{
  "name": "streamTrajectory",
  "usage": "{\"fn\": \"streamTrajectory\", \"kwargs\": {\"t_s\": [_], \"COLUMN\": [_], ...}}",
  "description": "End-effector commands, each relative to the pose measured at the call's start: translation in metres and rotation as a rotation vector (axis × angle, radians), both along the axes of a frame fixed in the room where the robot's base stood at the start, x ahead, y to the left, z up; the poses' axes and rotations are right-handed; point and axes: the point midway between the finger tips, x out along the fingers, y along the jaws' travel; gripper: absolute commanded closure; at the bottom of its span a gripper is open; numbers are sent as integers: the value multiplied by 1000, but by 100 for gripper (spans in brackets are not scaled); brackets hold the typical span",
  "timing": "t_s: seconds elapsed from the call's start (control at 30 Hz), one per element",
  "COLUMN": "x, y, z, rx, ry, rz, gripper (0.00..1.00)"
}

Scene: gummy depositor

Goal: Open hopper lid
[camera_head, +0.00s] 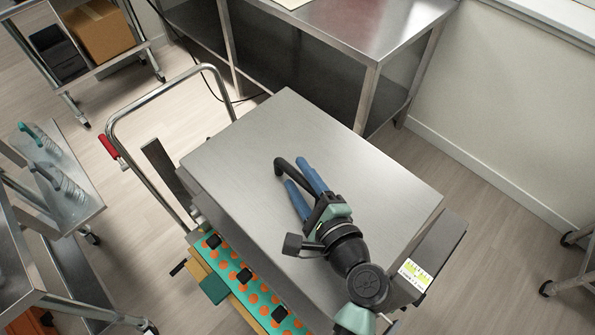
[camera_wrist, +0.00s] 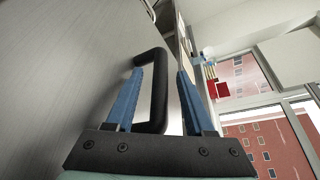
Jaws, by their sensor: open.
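The hopper lid (camera_head: 250,140) is a large flat brushed-steel panel lying closed on top of the machine. Its black bar handle (camera_head: 282,163) stands up from the panel. My gripper (camera_head: 294,170) has two blue fingers and is open at the handle. In the wrist view the handle (camera_wrist: 158,100) rises between the fingers of my gripper (camera_wrist: 160,70), with one finger inside the handle loop and one outside. A gap shows between the bar and the right finger; contact with the left finger cannot be told. The lid surface (camera_wrist: 70,60) fills the left of that view.
A teal strip with orange dots (camera_head: 240,284) runs along the machine's front. A chrome push rail (camera_head: 150,97) stands at its left. A steel table (camera_head: 365,30) is behind, a cart with whisks (camera_head: 62,180) at left.

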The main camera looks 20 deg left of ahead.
Motion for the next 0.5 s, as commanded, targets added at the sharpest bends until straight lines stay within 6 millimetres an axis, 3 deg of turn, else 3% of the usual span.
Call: {"fn": "streamTrajectory", "kwargs": {"t_s": [0.4,0.5], "x": [6,6], "y": [7,7], "z": [-2,-2], "rx": [-2,-1], "ry": [0,-1], "rz": [0,-1], "gripper": [47,65]}}
